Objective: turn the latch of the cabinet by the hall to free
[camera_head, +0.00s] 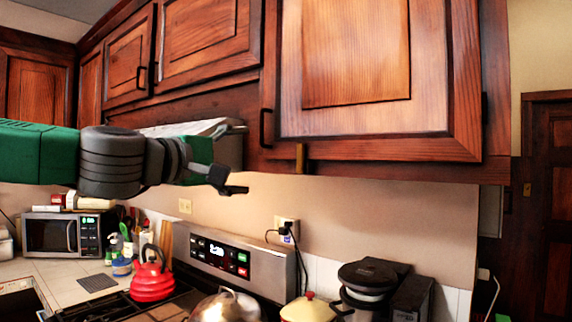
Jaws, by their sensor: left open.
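The cabinet (350,60) nearest the doorway on the right is a large reddish wood wall cabinet with its door shut. A small brass-coloured latch (301,157) stands upright at the lower left part of its door, across the bottom edge. A dark handle (265,128) is just left of the latch. My left gripper (230,184) comes in from the left, open and empty, in front of the range hood. In the picture it is left of the latch and a little lower, apart from it. My right gripper is not in view.
Below are a stove with a red kettle (152,280), a metal pot lid (225,307), a yellow pot (308,309) and a black coffee maker (370,280). A microwave (62,235) stands at left. The wall under the cabinet is clear except for a plugged outlet (286,228).

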